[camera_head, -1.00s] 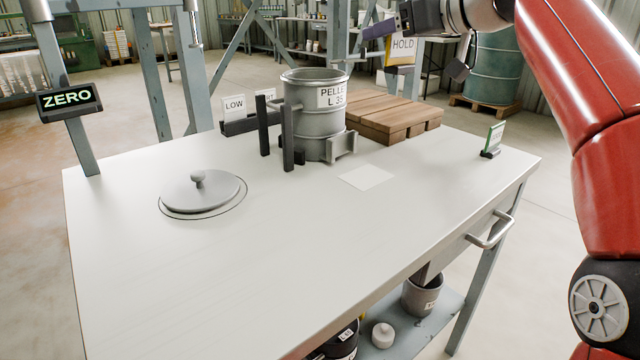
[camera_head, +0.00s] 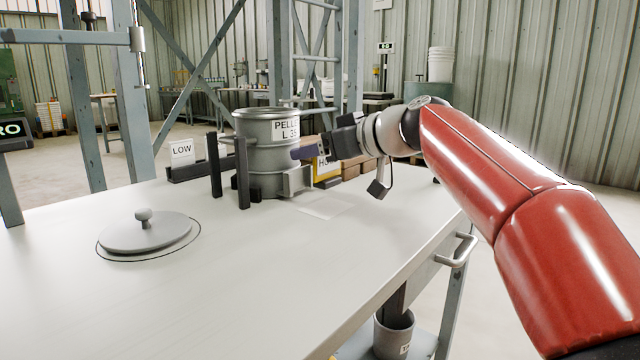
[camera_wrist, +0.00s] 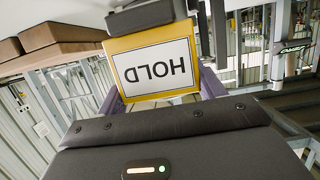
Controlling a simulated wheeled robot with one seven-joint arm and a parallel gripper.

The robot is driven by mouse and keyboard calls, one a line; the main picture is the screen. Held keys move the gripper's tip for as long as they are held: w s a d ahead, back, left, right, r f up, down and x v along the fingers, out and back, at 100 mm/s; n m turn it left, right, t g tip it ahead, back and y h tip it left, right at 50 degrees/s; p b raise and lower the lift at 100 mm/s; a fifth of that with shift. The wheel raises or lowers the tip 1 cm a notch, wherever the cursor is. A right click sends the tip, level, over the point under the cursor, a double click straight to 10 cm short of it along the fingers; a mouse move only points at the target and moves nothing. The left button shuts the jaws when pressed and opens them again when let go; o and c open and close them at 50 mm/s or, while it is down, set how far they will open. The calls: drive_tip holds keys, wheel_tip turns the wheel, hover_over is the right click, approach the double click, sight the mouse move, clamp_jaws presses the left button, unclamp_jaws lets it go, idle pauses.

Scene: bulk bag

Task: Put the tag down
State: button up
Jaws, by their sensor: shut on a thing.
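The tag is a yellow-edged plate with a white face reading HOLD (camera_head: 327,168). It stands out in the wrist view, upside down (camera_wrist: 158,68), with a dark block along its upper edge there. My gripper (camera_head: 306,153) is shut on the tag, its purple fingers on either side of it in the wrist view. In the head view the tag is roughly upright, just right of the grey pellet drum (camera_head: 265,160) and low over the back of the white table (camera_head: 250,265). I cannot tell whether its base touches the table.
A pale square (camera_head: 322,206) lies flat on the table in front of the tag. Wooden blocks (camera_head: 352,165) are behind it. A dark holder with a LOW card (camera_head: 182,153) and dark posts (camera_head: 242,172) stand left. A round lid (camera_head: 146,232) lies front left; the table between is clear.

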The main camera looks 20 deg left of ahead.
sight(329, 167)
drive_tip(key=shift+f+b, duration=0.65)
drive_tip(key=shift+f, duration=1.4)
drive_tip(key=shift+f, duration=0.2)
drive_tip(key=o, duration=1)
drive_tip(key=shift+o, duration=0.2)
drive_tip(key=shift+r, duration=0.15)
drive_tip(key=shift+r, duration=0.25)
drive_tip(key=v, duration=1.2)
drive_tip(key=shift+f+b, duration=0.15)
drive_tip(key=shift+b, duration=0.15)
